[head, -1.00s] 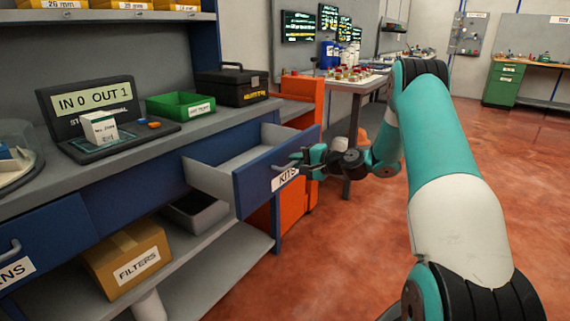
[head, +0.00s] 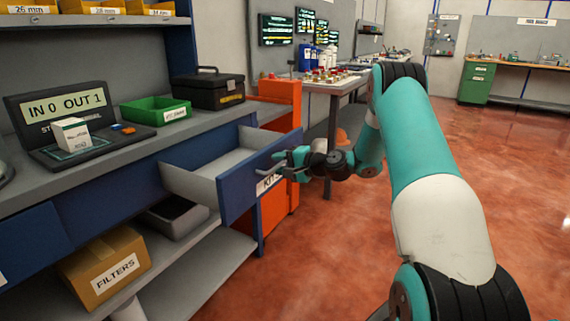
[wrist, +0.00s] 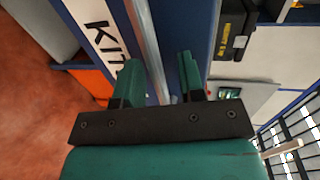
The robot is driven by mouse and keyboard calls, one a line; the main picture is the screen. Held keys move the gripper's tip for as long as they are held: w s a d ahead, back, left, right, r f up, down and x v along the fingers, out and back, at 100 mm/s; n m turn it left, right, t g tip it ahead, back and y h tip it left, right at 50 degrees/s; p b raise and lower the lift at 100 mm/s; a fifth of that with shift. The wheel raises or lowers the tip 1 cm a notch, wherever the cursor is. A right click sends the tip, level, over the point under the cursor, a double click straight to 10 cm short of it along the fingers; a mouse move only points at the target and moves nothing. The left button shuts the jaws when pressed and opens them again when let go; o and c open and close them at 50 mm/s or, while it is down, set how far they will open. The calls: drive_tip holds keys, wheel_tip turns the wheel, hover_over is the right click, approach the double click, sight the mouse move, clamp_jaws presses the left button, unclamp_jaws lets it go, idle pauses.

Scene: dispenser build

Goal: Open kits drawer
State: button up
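The kits drawer (head: 238,192), with a blue front and pale grey inside, stands pulled out from under the workbench. Its visible interior looks empty. The label reads KITS, partly hidden by my gripper in the head view. My gripper (head: 281,160) is at the drawer's front, by its bar handle. In the wrist view the two fingers of my gripper (wrist: 158,75) are apart, with the grey handle bar (wrist: 147,40) running between them. A gap shows between the bar and the right finger.
The bench (head: 95,165) holds a screen, a small white box, a green bin (head: 155,110) and a black case (head: 207,90). A FILTERS carton (head: 105,268) and a grey bin sit on the shelf below. An orange cabinet (head: 280,205) stands beyond the drawer. The red floor at right is clear.

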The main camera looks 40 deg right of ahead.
drive_tip(key=v, duration=1.7)
drive_tip(key=shift+s, duration=0.25)
drive_tip(key=shift+w+a, duration=0.1)
drive_tip(key=w+a+r+n+g+y, duration=0.2)
drive_tip(key=a+n+g, duration=0.15)
drive_tip(key=a, duration=0.55)
drive_tip(key=w+a+r+n+g+y, duration=0.15)
drive_tip(key=a+n, duration=0.25)
drive_tip(key=a, duration=0.4)
drive_tip(key=s+a+r+n+g+h, duration=0.15)
drive_tip(key=s+a+n+g, duration=0.35)
drive_tip(key=a, duration=0.5)
drive_tip(key=s+a+r+n+g, duration=0.2)
drive_tip(key=s+a+n+g, duration=0.15)
drive_tip(key=s+a, duration=0.45)
drive_tip(key=s+a+n+g+h, duration=0.1)
drive_tip(key=s+a+n+h, duration=0.35)
drive_tip(key=s, duration=0.65)
wheel_tip(320, 180, up, 18)
drive_tip(key=a+y+p, duration=0.1)
drive_tip(key=p, duration=1.6)
